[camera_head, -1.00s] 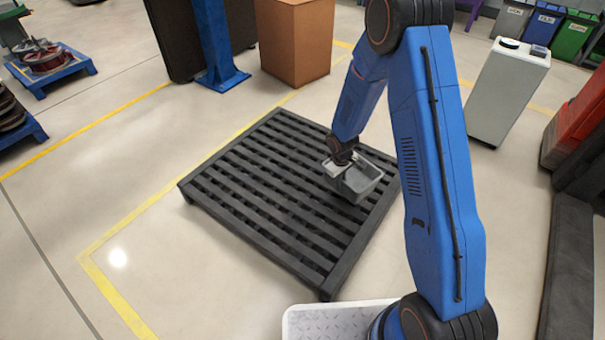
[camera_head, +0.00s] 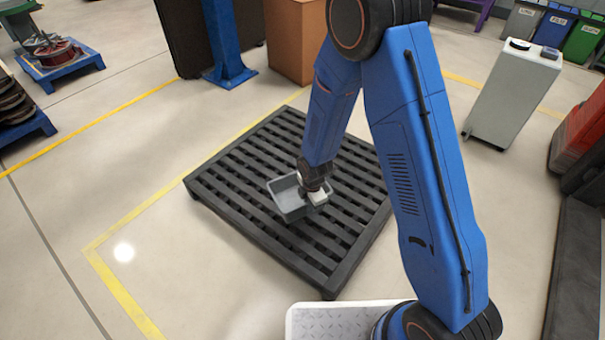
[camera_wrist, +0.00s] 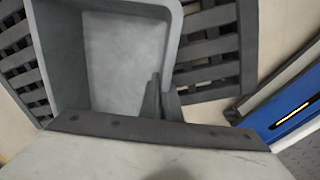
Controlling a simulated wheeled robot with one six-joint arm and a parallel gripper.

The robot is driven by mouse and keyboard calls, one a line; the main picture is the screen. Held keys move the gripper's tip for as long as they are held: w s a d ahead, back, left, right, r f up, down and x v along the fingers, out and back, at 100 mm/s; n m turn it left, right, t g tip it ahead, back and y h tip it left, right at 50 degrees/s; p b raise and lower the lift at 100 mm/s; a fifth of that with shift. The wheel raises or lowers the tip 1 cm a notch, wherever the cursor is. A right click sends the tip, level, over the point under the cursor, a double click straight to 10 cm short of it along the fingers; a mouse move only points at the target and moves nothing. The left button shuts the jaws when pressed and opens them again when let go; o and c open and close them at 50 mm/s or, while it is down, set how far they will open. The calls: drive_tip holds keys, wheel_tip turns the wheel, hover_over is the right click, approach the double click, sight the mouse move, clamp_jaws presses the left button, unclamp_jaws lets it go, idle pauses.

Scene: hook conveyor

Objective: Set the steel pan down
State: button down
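The steel pan (camera_head: 289,204) is a grey, open, rectangular tub over the black slatted pallet (camera_head: 215,186) in the head view. I cannot tell whether it touches the slats. My gripper (camera_head: 308,192) is at its right side. In the wrist view the empty inside of the pan (camera_wrist: 115,62) fills the upper left. The dark fingers of my gripper (camera_wrist: 163,100) are close together at the pan's right wall, one seemingly inside and one outside. The gripper appears shut on this wall. The near end of the pan is hidden by my wrist.
Pallet slats around the pan are bare. A cardboard box (camera_head: 290,42) and a blue post (camera_head: 220,40) stand behind the pallet. A grey cabinet (camera_head: 512,95) stands at the right. Yellow floor lines (camera_head: 125,290) run past the pallet's left side.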

drive_tip(key=shift+s+a+f, duration=0.15)
drive_tip(key=shift+f, duration=4.85)
drive_tip(key=shift+f, duration=0.1)
drive_tip(key=c, duration=2)
unclamp_jaws()
drive_tip(key=shift+c, duration=0.2)
drive_tip(key=shift+o, duration=0.2)
wheel_tip(320, 180, up, 12)
drive_tip(key=s, duration=0.1)
drive_tip(key=shift+d, duration=0.35)
